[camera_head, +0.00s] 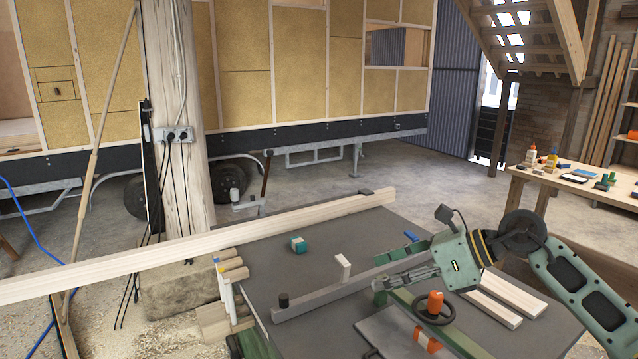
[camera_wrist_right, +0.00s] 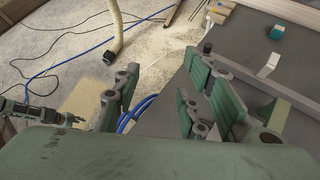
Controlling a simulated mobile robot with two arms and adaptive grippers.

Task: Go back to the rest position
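My right gripper (camera_head: 380,283) reaches in from the right above the grey work table (camera_head: 350,240), fingers pointing left. In the right wrist view the gripper (camera_wrist_right: 163,85) has its two green finger pads well apart with nothing between them. It is open and empty. At the left edge of the right wrist view a small dark green jointed part (camera_wrist_right: 38,114) shows, perhaps my left gripper; its fingers are too small to judge. My left arm does not show in the head view.
A long wooden beam (camera_head: 200,245) crosses the table's far side. A grey fence bar (camera_head: 330,290), a teal-and-white block (camera_head: 298,245), an orange knob (camera_head: 435,302) and short planks (camera_head: 505,298) are near the gripper. A wooden post (camera_head: 178,120) stands behind. Blue cable (camera_wrist_right: 90,50) lies on the floor.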

